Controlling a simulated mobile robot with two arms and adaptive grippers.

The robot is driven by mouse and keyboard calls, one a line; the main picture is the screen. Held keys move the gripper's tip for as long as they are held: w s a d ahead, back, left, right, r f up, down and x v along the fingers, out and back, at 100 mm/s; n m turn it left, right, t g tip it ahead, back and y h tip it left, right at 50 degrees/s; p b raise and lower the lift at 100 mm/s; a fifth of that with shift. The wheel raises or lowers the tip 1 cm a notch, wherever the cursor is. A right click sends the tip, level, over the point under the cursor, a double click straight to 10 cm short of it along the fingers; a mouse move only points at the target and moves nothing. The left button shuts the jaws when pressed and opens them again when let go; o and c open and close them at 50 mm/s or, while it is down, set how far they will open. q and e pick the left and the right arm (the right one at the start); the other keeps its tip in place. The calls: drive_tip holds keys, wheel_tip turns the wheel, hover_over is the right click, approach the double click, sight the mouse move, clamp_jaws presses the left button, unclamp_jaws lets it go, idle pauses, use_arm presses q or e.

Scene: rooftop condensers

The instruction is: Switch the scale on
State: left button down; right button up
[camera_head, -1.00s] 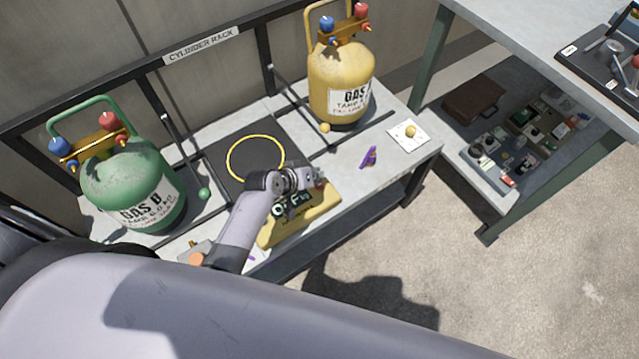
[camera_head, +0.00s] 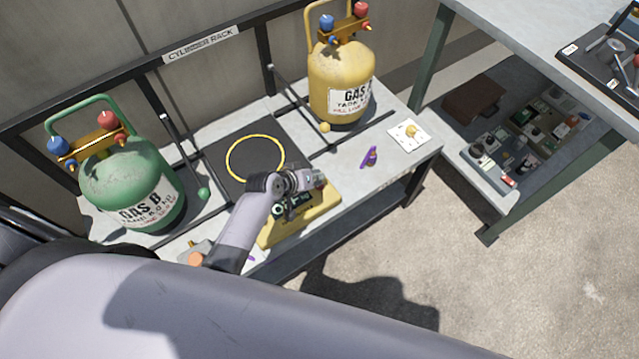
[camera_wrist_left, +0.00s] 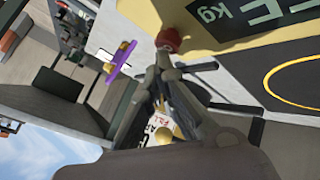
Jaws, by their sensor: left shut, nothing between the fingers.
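The scale's yellow console (camera_head: 328,207) sits at the front of the bench, beside its dark platform (camera_head: 243,135) with a yellow ring. In the left wrist view, the console (camera_wrist_left: 190,15) has a dark display (camera_wrist_left: 240,12) with a partly visible reading, including "F" and "kg", and a red button (camera_wrist_left: 168,39). My left gripper (camera_head: 318,178) is shut and empty over the console. Its fingertips (camera_wrist_left: 164,62) are right by the red button; I cannot tell whether they touch it. My arm hides part of the display in the head view. My right gripper is not in view.
A green cylinder (camera_head: 135,185) stands left and a yellow cylinder (camera_head: 340,75) stands behind right. A purple item (camera_head: 369,157) and a white card (camera_head: 409,135) with a yellow knob lie to the right. A second table (camera_head: 500,25) stands at right.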

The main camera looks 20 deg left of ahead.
use_arm(q)
drive_tip(key=shift+f+b, duration=0.3)
drive_tip(key=shift+f, duration=0.2)
idle(0.6)
drive_tip(key=shift+r+p, duration=1)
drive_tip(key=shift+p, duration=0.15)
wheel_tip(320, 180, up, 5)
drive_tip(key=p, duration=0.5)
drive_tip(key=shift+r, duration=0.15)
